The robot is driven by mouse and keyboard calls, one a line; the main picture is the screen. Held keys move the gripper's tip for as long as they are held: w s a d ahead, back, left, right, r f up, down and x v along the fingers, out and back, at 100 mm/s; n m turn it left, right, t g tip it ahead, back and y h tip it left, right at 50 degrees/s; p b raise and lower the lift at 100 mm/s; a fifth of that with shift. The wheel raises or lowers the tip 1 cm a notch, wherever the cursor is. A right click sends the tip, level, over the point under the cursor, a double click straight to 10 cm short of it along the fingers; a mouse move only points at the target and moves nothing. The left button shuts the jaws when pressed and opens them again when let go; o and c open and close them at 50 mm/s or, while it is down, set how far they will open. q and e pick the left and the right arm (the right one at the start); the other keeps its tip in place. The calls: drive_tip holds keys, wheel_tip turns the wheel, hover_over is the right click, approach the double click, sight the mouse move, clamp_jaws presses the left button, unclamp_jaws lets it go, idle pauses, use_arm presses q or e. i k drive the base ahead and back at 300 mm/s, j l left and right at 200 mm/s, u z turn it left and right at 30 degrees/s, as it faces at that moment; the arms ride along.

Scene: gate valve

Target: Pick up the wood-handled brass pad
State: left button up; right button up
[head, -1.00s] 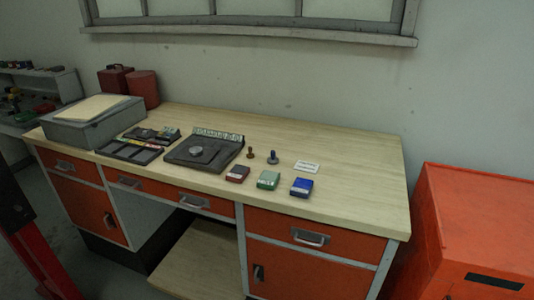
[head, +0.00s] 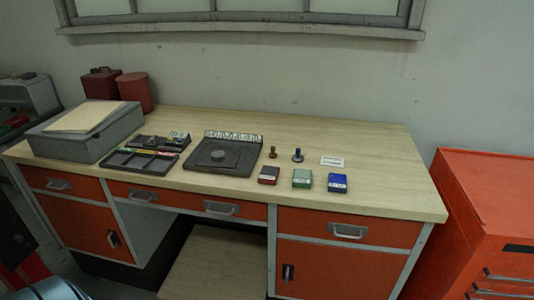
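A small brown stamp-like piece (head: 273,153), which looks like the wood-handled brass pad, stands upright on the wooden bench top (head: 380,165). It is right of the dark square plate device (head: 225,158). A similar piece with a dark blue handle (head: 297,155) stands just to its right. Both are small, so their base material is hard to make out. Neither of my grippers can be made out in the head view, and nothing touches the brown piece.
Red (head: 269,175), green (head: 302,179) and blue (head: 338,183) boxes sit in front of the pieces. A white card (head: 332,161) lies to the right. A compartment tray (head: 140,161) and grey case (head: 85,135) are left. An orange cabinet (head: 490,205) stands right.

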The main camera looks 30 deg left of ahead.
sight(272, 155)
drive_tip(key=k+j, duration=0.15)
drive_tip(key=j, duration=0.25)
drive_tip(key=k+j, duration=0.2)
drive_tip(key=j, duration=0.2)
drive_tip(key=k+j, duration=0.15)
drive_tip(key=j, duration=0.25)
drive_tip(key=k+j+z, duration=0.1)
drive_tip(key=j, duration=0.3)
drive_tip(key=k, duration=0.05)
